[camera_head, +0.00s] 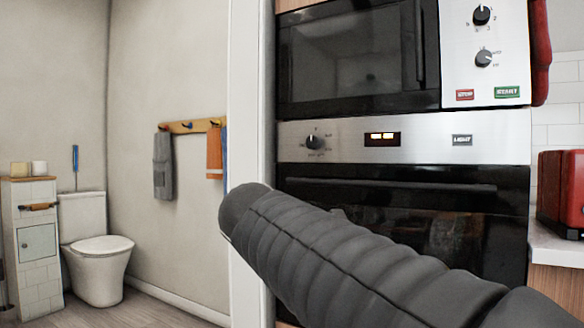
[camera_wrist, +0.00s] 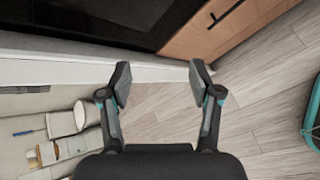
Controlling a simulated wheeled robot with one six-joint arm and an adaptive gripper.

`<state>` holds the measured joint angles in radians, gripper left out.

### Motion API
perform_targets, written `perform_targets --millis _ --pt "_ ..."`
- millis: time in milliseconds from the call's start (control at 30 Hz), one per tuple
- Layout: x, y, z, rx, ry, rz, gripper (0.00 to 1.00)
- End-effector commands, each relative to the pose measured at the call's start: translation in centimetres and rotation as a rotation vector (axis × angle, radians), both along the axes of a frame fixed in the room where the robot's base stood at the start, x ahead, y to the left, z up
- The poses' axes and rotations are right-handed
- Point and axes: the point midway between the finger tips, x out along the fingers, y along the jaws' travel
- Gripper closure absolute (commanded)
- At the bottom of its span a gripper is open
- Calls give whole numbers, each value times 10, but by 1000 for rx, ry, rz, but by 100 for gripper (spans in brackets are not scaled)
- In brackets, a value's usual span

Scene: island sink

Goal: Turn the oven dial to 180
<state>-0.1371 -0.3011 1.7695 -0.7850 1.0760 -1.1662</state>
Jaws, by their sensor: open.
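The oven (camera_head: 400,215) is built into a tall unit below a microwave. Its dial (camera_head: 315,142) is a black knob at the left of the silver control panel (camera_head: 350,128), with small markings around it that I cannot read. A small lit display (camera_head: 382,139) is in the middle of the panel and a LIGHT button (camera_head: 462,140) at its right. My arm crosses in front of the oven door in the head view, and my gripper is not visible there. In the wrist view my gripper (camera_wrist: 160,82) is open and empty, with floor and a white edge beyond it; the dial is not in that view.
The microwave (camera_head: 350,55) above has two knobs, a red STOP button (camera_head: 465,95) and a green START button (camera_head: 507,92). A red toaster (camera_head: 562,190) stands on the right counter. A toilet (camera_head: 98,255) and hung towels (camera_head: 163,165) are at the left.

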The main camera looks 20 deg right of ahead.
Motion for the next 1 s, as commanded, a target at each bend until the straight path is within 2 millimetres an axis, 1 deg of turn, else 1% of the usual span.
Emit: perform_targets --millis 33,67,100,167,200,300,400,500,600,767,867,1000 --pt "21 -2 30 -134 35 53 37" --pt "31 -3 47 -219 60 81 37" --pt "43 -5 69 -332 94 113 37" --pt "60 -6 101 -495 150 149 37" --pt "70 -7 121 -597 190 165 37" --pt "89 -5 166 -818 287 182 37" --pt "100 -2 199 -982 372 177 37" --pt "106 0 220 -1085 435 166 37" --pt "109 1 231 -1137 471 158 37" --pt "115 -8 234 -1153 486 153 37" --pt "123 -21 233 -1152 487 152 37" --pt "138 -42 233 -1151 486 152 37"
